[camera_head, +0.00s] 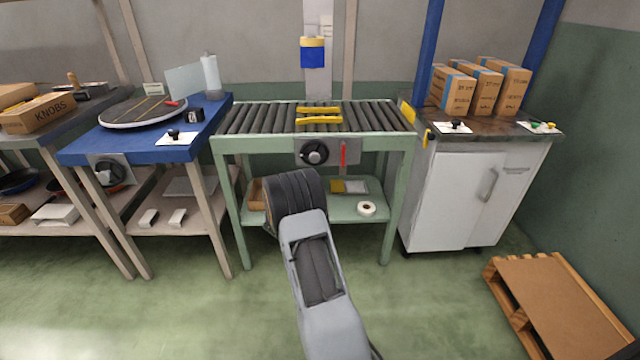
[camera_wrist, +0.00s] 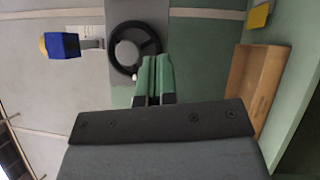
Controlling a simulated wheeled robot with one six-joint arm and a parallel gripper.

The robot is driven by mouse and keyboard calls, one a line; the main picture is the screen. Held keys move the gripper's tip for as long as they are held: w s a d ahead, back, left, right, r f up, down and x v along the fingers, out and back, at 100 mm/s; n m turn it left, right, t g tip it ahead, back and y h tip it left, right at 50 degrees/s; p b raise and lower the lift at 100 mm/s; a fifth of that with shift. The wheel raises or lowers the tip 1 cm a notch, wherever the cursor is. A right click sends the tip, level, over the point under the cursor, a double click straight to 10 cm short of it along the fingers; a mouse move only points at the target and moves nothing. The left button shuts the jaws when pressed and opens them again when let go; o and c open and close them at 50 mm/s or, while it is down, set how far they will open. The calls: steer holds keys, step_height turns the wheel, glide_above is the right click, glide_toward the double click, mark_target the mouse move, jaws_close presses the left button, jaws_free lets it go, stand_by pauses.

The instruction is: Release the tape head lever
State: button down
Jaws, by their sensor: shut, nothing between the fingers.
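In the head view, a red lever (camera_head: 343,153) hangs upright on the grey front panel (camera_head: 352,146) of the green roller conveyor (camera_head: 225,145). A black round handwheel (camera_head: 314,152) sits left of it on the same panel. In the wrist view, the handwheel (camera_wrist: 154,41) is just beyond the fingertips of my gripper (camera_wrist: 155,62). The green fingers are shut and empty, overlapping the wheel's edge in the picture; I cannot tell whether they touch it. The lever does not show in the wrist view. In the head view, my dark wrist hides the fingers.
Two yellow bars (camera_head: 319,115) lie across the rollers. A blue-and-yellow item (camera_head: 312,52) is on the post behind. The lower shelf (camera_head: 340,207) holds a white roll (camera_head: 366,209). A blue table (camera_head: 140,150) stands left, a white cabinet (camera_head: 450,200) right, a pallet (camera_head: 560,290) front right.

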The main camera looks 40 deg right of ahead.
mark_target(343, 154)
steer(key=d+r+b, duration=0.1)
steer(key=d+b, duration=0.3)
steer(key=d, duration=0.7)
steer(key=shift+w+d+r, duration=0.25)
steer(key=shift+d+r, duration=0.1)
steer(key=shift+s+d+f+n+t, duration=0.1)
steer(key=shift+s+d+n+t, duration=0.1)
steer(key=shift+n+t, duration=0.1)
